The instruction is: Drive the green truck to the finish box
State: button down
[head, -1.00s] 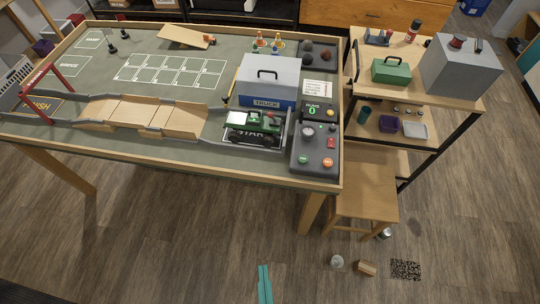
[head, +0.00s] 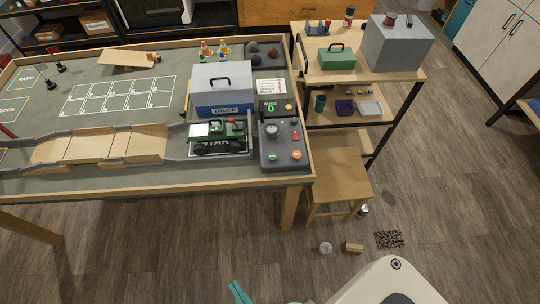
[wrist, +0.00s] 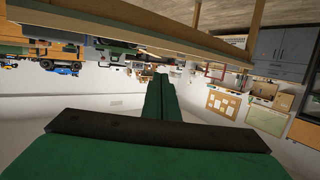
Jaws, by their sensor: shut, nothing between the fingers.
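The green truck (head: 217,135), with a white front part, stands upright on the START pad (head: 214,153) at the right end of the track. A grey control panel (head: 283,150) with a dial, a red switch and green and orange buttons sits just right of it. The finish box is outside the head view now; only part of a red frame (head: 8,131) shows at the left edge. My gripper's teal tip (head: 239,292) shows low in the head view, over the floor and well short of the table. In the wrist view its green fingers (wrist: 160,92) are shut together and empty.
A wooden ramp bridge (head: 100,145) lies on the track left of the truck. A grey TRUCK case (head: 223,85) stands behind it. A stool (head: 335,175) and shelf cart (head: 350,75) stand right of the table. A can, wooden block (head: 353,248) and patterned patch lie on the floor.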

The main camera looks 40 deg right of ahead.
aim_at(274, 159)
jog(key=w+d+f+m+g+h, duration=0.2)
jog(key=w+d+f+m, duration=0.1)
jog(key=w+d+m, duration=0.6)
jog(key=w+d+f+m+g+h, duration=0.15)
jog(key=w+d+m, duration=0.45)
jog(key=w, duration=0.6)
jog(key=w+d+r+m, duration=0.1)
jog(key=w+d+m, duration=0.1)
jog(key=m, duration=0.1)
jog(key=w+d+r+m+g, duration=0.1)
jog(key=w+d+r+m, duration=0.1)
jog(key=d+m, duration=0.1)
jog(key=w+d+r+m, duration=0.2)
jog(key=d+m, duration=0.1)
jog(key=shift+d+g, duration=0.1)
jog(key=shift+g, duration=0.25)
jog(key=d+r+m+g, duration=0.1)
jog(key=d+r+m, duration=0.6)
jog(key=d+r, duration=0.1)
jog(key=shift+w+r+g, duration=0.15)
jog(key=shift+r+g, duration=0.15)
jog(key=shift+r, duration=0.4)
jog(key=shift+d, duration=0.15)
jog(key=shift+f, duration=4.45)
